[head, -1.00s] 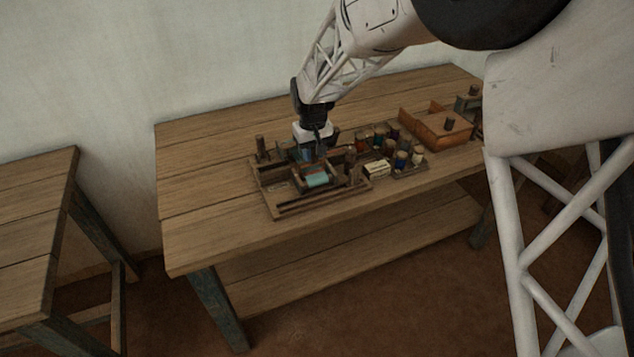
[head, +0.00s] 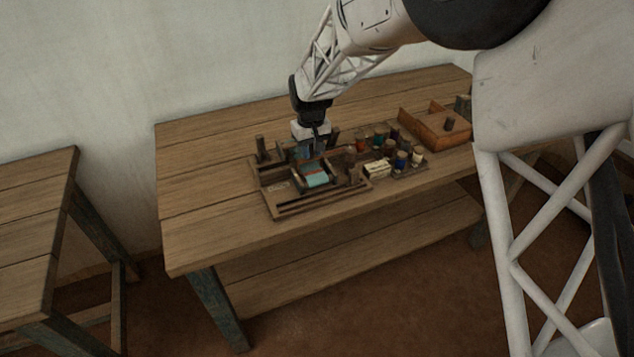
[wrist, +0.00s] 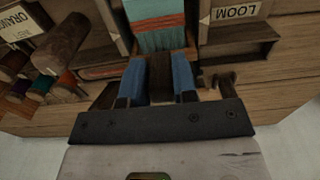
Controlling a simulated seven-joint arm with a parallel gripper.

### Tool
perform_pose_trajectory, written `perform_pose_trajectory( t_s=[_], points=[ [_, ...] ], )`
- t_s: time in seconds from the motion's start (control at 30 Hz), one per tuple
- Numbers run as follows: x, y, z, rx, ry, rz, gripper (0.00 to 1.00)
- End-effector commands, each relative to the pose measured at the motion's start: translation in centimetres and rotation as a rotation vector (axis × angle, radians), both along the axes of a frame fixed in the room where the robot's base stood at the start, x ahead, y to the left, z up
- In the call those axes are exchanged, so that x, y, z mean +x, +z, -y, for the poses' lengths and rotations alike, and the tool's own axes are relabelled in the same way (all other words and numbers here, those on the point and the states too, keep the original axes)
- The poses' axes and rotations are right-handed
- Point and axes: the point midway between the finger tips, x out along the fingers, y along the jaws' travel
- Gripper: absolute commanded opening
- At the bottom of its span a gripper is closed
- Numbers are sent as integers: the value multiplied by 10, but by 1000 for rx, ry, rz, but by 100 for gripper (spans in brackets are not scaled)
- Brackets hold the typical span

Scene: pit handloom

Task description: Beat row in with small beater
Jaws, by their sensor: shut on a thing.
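The small loom (head: 281,202) is a wooden frame near the middle of the table. Its woven cloth (head: 316,180) is teal with an orange-red band; in the wrist view the cloth (wrist: 157,36) lies just beyond the fingertips. My gripper (head: 312,151) is over the back part of the loom. In the wrist view, its two blue fingers are shut on a dark brown piece (wrist: 160,76), which looks like the small beater. The piece's lower end is hidden, so I cannot tell whether it touches the threads.
Several thread spools (head: 401,160) and a pale block (head: 377,168) stand right of the loom. An open orange-brown wooden box (head: 428,137) lies further right. The left part of the table (head: 205,195) is clear. Another table (head: 35,225) stands at the left.

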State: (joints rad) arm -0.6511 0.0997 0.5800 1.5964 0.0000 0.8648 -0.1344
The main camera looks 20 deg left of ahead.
Motion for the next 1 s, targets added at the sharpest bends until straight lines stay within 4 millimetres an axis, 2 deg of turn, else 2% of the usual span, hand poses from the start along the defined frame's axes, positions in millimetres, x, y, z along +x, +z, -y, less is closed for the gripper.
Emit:
perform_pose_trajectory(
  t_s=[0.8, 0.83, 1.0],
  points=[
    [36, -3, -36, -3, 0, -3, 11],
    [37, -3, -36, -3, 0, -3, 28],
    [36, -2, -36, -1, 0, -1, 53]
  ],
)
